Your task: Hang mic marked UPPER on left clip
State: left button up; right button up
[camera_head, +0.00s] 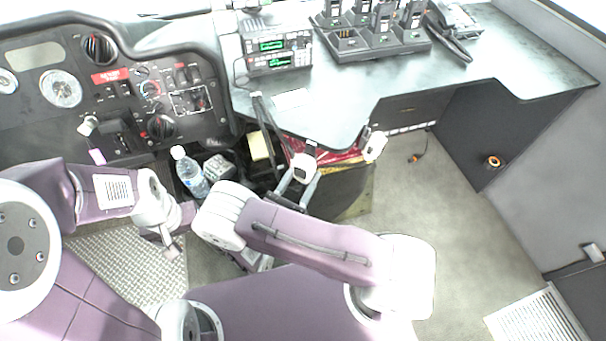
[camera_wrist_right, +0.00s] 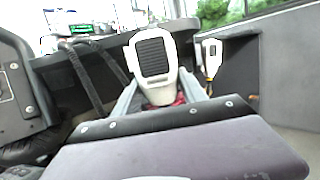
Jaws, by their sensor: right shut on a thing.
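My right gripper (camera_head: 298,184) is shut on a white hand mic (camera_head: 303,167) with a dark grille, just in front of the desk's front edge. In the right wrist view, this mic (camera_wrist_right: 154,58) stands upright between the fingers (camera_wrist_right: 158,98). No marking on it is readable. A second white mic (camera_head: 374,147) hangs at the desk edge to the right; it also shows in the right wrist view (camera_wrist_right: 212,58). I cannot make out the left clip, which may be hidden behind the held mic. My left gripper (camera_head: 165,240) is low at the left, away from the mics; its jaw opening is unclear.
Two stacked radios (camera_head: 275,50) stand on the desk (camera_head: 340,92), beside a charger rack (camera_head: 372,40) with handsets. Black cords (camera_head: 265,125) hang over the desk's front edge. A water bottle (camera_head: 190,172) stands at the left near the dashboard. The floor (camera_head: 440,225) at right is mostly clear.

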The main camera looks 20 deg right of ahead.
jog(key=shift+f, duration=0.15)
jog(key=shift+f, duration=0.2)
dwell(0.3)
jog(key=o, duration=1.2)
jog(key=shift+o, duration=0.2)
